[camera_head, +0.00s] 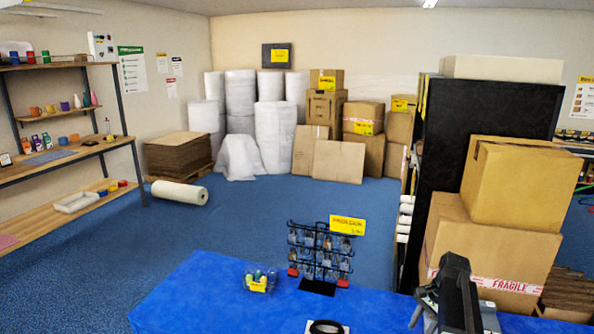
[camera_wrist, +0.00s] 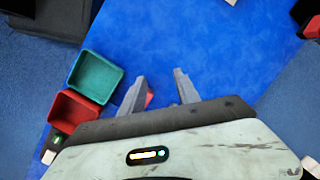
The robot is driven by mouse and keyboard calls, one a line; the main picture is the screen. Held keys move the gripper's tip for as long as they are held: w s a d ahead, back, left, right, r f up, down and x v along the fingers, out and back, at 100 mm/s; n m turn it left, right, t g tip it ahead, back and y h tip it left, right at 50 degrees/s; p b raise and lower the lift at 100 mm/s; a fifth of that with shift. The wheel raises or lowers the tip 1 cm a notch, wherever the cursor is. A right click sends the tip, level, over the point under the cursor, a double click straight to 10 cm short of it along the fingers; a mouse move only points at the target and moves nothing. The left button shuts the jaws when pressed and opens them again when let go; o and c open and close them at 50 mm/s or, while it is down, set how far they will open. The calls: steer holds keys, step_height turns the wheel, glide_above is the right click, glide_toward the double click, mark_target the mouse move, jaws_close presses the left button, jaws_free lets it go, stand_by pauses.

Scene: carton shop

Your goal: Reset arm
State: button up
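My gripper (camera_wrist: 160,90) shows in the wrist view with its two grey fingers spread apart. No object is between the fingertips; they are over the blue tabletop (camera_wrist: 200,40). A small red thing shows just behind the left finger, mostly hidden. In the head view my dark arm (camera_head: 457,295) stands at the lower right, in front of the cartons. Its fingers are hard to make out there. The blue table (camera_head: 200,300) lies below and to the left of the arm.
A green tray (camera_wrist: 97,77) and a red tray (camera_wrist: 75,111) sit left of the gripper. A wire display rack (camera_head: 320,250) and a small container of bottles (camera_head: 260,277) stand on the table. Stacked cartons (camera_head: 490,245) rise close behind my arm. Open blue floor lies beyond the table.

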steer(key=s+a+n+h, duration=0.1)
steer(key=a+n, duration=0.3)
steer(key=a, duration=0.4)
steer(key=s+a+n+p, duration=0.1)
steer(key=s+a+n, duration=0.3)
steer(key=a, duration=0.4)
steer(key=s+a+r+n+h, duration=0.1)
steer(key=a+n, duration=0.3)
steer(key=a, duration=0.5)
steer(key=shift+s+n+h, duration=0.3)
steer(key=shift+s+n, duration=0.1)
steer(key=shift+s, duration=0.35)
